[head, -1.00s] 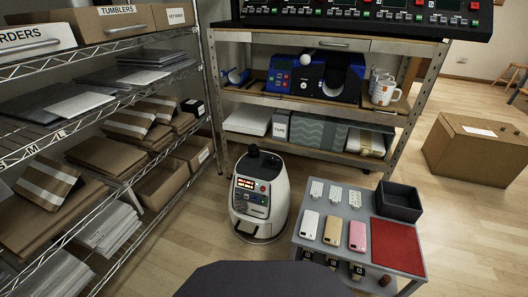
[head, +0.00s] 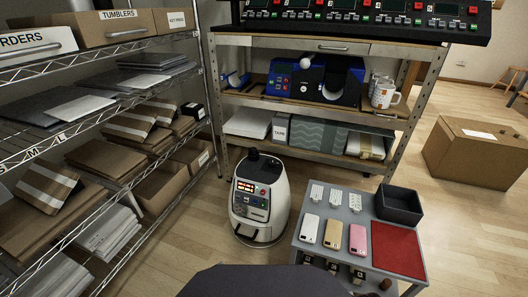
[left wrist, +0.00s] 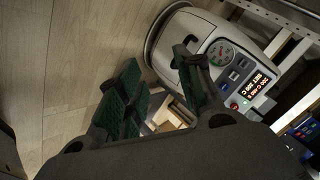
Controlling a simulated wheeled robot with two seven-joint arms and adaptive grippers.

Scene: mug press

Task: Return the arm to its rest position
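My left gripper (left wrist: 155,72) shows only in the left wrist view. Its two green-padded fingers are apart, with nothing held between them. Past the fingertips are the wooden floor (left wrist: 75,60) and a grey-white machine (left wrist: 195,25) with a round gauge and a lit red display. I cannot tell the exact distance between the fingers and the machine. Neither gripper shows in the head view, and my right gripper is in no frame. The full pose of either arm is hidden.
In the head view, the same machine (head: 259,205) stands on the floor between a wire shelf (head: 105,100) and a grey cart (head: 330,262) with phone cases and a red mat (head: 398,248). A workbench (head: 315,112) stands behind. A cardboard box (head: 478,152) is at right.

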